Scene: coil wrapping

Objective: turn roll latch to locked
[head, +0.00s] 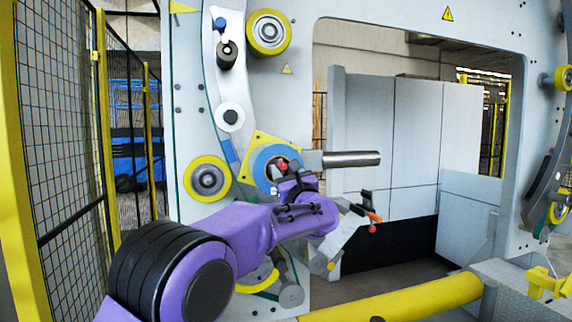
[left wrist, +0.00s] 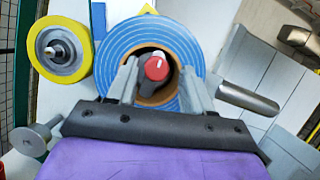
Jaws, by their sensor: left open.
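The roll latch is a red knob (left wrist: 157,68) in the middle of a blue roll (left wrist: 119,46) with a brown core. In the head view the red knob (head: 282,167) shows small at the centre of the blue roll (head: 262,165), partly covered by my arm. My left gripper (left wrist: 160,72) is open in the left wrist view, with one finger on each side of the knob. Whether the fingers touch the knob I cannot tell. In the head view my left gripper (head: 287,176) is at the roll's face.
A grey metal bar (head: 350,159) sticks out to the right of the roll. Yellow-rimmed wheels (head: 207,179) sit on the machine frame around it. A wire fence (head: 65,120) stands at the left. A yellow rail (head: 400,299) runs along the lower front.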

